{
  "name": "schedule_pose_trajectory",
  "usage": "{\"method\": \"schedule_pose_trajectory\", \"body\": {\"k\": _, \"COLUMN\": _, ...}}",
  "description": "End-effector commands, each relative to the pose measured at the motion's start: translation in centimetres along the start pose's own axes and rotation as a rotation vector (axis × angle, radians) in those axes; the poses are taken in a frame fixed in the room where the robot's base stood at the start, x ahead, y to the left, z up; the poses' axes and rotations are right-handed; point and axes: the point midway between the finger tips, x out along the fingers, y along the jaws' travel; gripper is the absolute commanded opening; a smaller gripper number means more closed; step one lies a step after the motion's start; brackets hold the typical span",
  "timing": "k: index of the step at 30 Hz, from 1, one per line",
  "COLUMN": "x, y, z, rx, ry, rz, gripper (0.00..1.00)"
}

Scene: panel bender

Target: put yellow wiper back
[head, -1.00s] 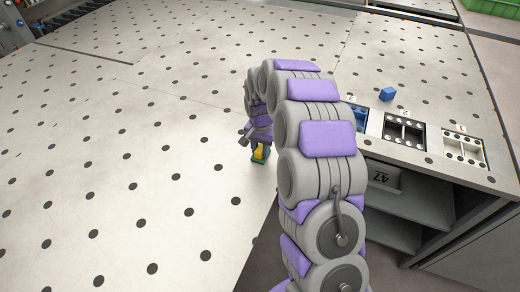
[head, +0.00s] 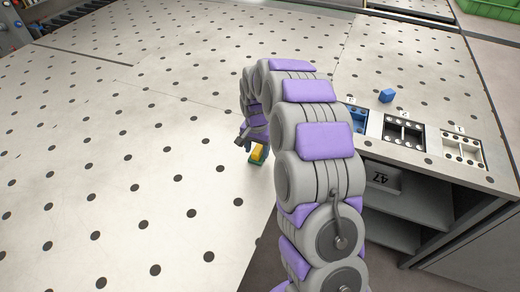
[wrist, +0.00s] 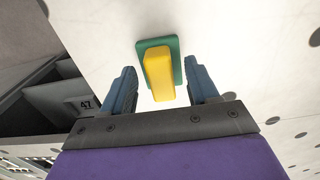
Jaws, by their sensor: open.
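The yellow wiper (wrist: 158,76) has a yellow block handle on a green base. It lies on the perforated table top near the table's edge. In the wrist view my gripper (wrist: 165,82) is open, with its two blue-grey fingers on either side of the yellow handle and visible gaps to it. The far end of the wiper reaches beyond the fingertips. In the head view the wiper (head: 257,154) shows below my gripper (head: 252,142), partly covered by it. I cannot tell the exact height of the fingers over the table.
A side table (head: 440,75) on the right bears a small blue block (head: 387,95). Along its front are a blue holder (head: 357,120), a black holder (head: 404,131) and a white holder (head: 463,148). A shelf unit labelled 47 (head: 384,180) is below. The large table (head: 120,130) is mostly clear.

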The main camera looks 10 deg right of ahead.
Motion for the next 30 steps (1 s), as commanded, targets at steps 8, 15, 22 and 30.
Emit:
{"method": "schedule_pose_trajectory", "body": {"k": 8, "x": -5.0, "y": 0.5, "z": -0.5, "rx": 0.0, "ry": 0.001, "rz": -0.008, "gripper": 0.59}}
{"method": "schedule_pose_trajectory", "body": {"k": 15, "x": -9.6, "y": 0.6, "z": -0.6, "rx": 0.002, "ry": -0.002, "rz": -0.008, "gripper": 0.59}}
{"method": "schedule_pose_trajectory", "body": {"k": 22, "x": -11.0, "y": 0.2, "z": -0.1, "rx": -0.001, "ry": -0.002, "rz": 0.0, "gripper": 0.59}}
{"method": "schedule_pose_trajectory", "body": {"k": 30, "x": -13.7, "y": 2.5, "z": 3.4, "rx": -0.082, "ry": -0.019, "rz": -0.004, "gripper": 0.59}}
